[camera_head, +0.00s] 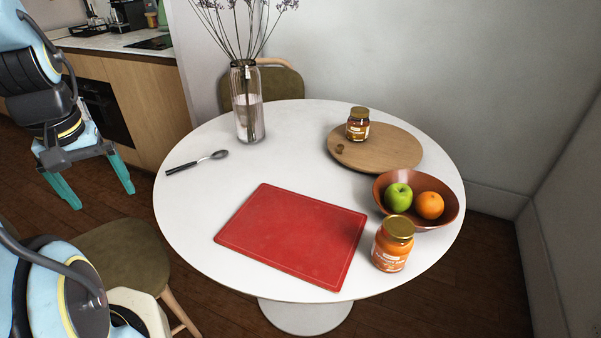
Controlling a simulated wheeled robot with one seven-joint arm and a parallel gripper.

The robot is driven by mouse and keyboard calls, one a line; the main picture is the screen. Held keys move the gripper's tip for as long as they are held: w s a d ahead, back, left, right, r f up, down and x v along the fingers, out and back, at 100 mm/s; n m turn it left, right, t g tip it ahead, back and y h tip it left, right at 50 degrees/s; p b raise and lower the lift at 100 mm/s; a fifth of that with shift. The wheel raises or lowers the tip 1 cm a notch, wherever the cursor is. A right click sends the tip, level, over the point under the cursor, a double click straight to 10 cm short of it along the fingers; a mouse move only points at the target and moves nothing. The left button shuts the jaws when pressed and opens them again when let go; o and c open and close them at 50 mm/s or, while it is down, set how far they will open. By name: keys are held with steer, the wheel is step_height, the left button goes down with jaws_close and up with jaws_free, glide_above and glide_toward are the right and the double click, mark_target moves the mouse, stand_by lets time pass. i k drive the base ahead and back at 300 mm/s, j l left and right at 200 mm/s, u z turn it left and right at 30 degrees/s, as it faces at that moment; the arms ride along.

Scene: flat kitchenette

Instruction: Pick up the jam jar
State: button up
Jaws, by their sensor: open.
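Two lidded glass jars stand upright on the white round table; I cannot read their labels well enough to tell which one is the jam jar. The small jar (358,124), with a gold lid and dark amber contents, stands on the round wooden board (395,151) at the back right. The larger jar (392,247), with a gold lid and orange contents, stands at the front right edge, just in front of the fruit bowl. My gripper (102,198) is open and empty, its teal fingers pointing down, left of the table and far from both jars.
The white table (200,215) also holds a red cutting board (293,235), a spoon (197,162), a tall glass vase (247,105) with dry stems, and a brown bowl (440,212) with an apple and an orange. Chairs stand at the left front (120,255) and behind (280,85).

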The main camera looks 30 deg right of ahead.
mark_target(393, 243)
steer(key=k+j+z, duration=0.1)
steer(key=j+z, duration=0.25)
steer(key=k+j+z, duration=0.1)
steer(key=j+z, duration=0.25)
steer(key=k+j+z, duration=0.2)
steer(key=j+z, duration=0.2)
